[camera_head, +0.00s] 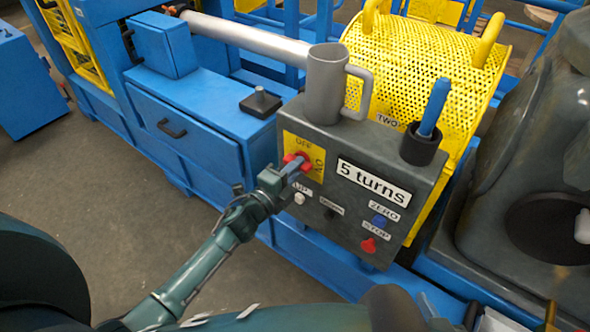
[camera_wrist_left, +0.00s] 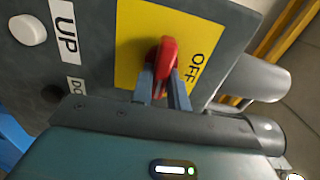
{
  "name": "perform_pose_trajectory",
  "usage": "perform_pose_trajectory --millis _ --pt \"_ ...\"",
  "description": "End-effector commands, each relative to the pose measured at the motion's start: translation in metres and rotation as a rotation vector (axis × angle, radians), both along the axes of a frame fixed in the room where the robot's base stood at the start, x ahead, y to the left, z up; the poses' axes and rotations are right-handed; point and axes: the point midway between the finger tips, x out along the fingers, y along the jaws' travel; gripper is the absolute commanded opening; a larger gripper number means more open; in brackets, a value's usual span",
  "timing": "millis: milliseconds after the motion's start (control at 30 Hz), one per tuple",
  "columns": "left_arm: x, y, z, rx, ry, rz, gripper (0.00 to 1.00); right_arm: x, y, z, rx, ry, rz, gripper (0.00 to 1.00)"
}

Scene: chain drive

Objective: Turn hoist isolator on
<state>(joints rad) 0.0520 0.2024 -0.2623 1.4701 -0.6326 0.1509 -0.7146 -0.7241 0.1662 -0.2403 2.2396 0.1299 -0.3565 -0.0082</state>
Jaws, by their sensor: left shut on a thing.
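The hoist isolator is a red rotary handle (camera_wrist_left: 165,60) on a yellow plate (camera_wrist_left: 130,35) marked OFF, on the front of a grey control box (camera_head: 345,225). It also shows in the head view, where the red handle (camera_head: 296,160) is partly covered by my left gripper (camera_head: 290,170). My left gripper's two fingers (camera_wrist_left: 163,90) are closed on the handle. In the left wrist view the handle's end points toward the fingers. The ON marking is mostly hidden in the left wrist view. My right gripper is not clearly seen.
On the box are a white UP button (camera_head: 299,198), a black button (camera_head: 330,214), a blue ZERO button (camera_head: 379,221) and a red STOP button (camera_head: 369,245). A grey mug (camera_head: 325,85) and a black holder (camera_head: 421,146) with a blue rod stand on top. A yellow perforated guard (camera_head: 400,70) is behind.

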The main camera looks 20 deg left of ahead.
Motion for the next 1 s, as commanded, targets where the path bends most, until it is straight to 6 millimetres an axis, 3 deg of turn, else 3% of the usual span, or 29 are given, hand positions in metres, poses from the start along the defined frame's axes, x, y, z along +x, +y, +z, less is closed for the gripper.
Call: perform_pose_trajectory --millis 567,600,867,1000 --pt "-0.0004 0.0 -0.0011 0.037 -0.011 -0.001 0.0 -0.0025 -0.0016 0.0011 -0.001 -0.003 -0.002 0.36" --pt "-0.0004 0.0 -0.0011 0.037 -0.011 -0.001 0.17 -0.0025 -0.0017 0.0007 -0.001 -0.002 -0.002 0.36" --pt "-0.0002 0.0001 -0.0008 0.034 -0.011 0.0 0.38 -0.0013 -0.0017 -0.0009 -0.002 -0.002 -0.001 0.36" --pt "-0.0001 0.0 -0.0006 0.033 -0.011 0.0 0.38 -0.0007 -0.0016 -0.001 -0.003 -0.002 -0.001 0.36"
